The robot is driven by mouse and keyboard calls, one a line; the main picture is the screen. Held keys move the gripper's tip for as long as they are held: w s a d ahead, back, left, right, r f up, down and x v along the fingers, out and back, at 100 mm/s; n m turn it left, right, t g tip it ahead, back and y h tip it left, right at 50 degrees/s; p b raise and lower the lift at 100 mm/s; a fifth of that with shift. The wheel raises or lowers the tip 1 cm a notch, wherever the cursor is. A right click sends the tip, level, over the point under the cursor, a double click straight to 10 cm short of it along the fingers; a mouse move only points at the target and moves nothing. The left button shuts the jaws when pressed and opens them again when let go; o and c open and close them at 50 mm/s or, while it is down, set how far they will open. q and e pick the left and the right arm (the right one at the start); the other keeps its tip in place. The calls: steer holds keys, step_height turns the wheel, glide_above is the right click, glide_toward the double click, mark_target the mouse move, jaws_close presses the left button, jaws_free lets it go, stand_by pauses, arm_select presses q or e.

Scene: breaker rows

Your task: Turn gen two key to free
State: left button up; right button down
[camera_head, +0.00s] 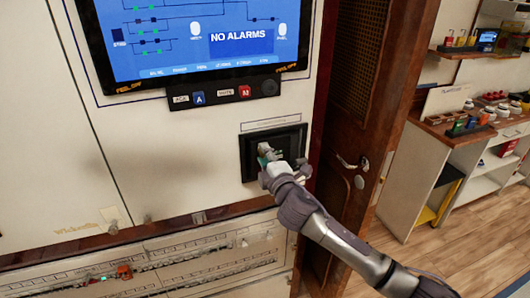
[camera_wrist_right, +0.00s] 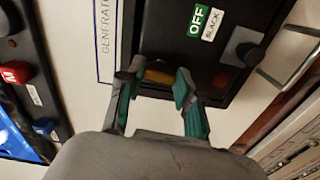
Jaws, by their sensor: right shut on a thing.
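A small black panel (camera_head: 297,136) is set in the cream cabinet wall below the screen. My right gripper (camera_head: 267,156) is at this panel and hides part of it. In the right wrist view the teal fingers of my right gripper (camera_wrist_right: 156,84) are on either side of a yellow-brown part (camera_wrist_right: 159,77) at the panel's edge, and the gripper is shut on it. I cannot read any marking on this part or tell its turned position. A green OFF label with BLACK below it and a dark round knob (camera_wrist_right: 249,53) show on the same panel. My left gripper is not in view.
The screen (camera_head: 200,40) reads NO ALARMS, with a button strip (camera_head: 222,94) below it. A brown door (camera_head: 352,110) with a handle stands just right of the panel. Shelves (camera_head: 455,160) with small items are farther right, beside open wooden floor.

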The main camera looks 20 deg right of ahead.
steer(key=shift+f+n, duration=0.1)
steer(key=shift+n, duration=0.5)
steer(key=c, duration=0.8)
jaws_free()
steer(key=shift+o, duration=0.2)
steer(key=s, duration=1.2)
steer(key=shift+d, duration=0.2)
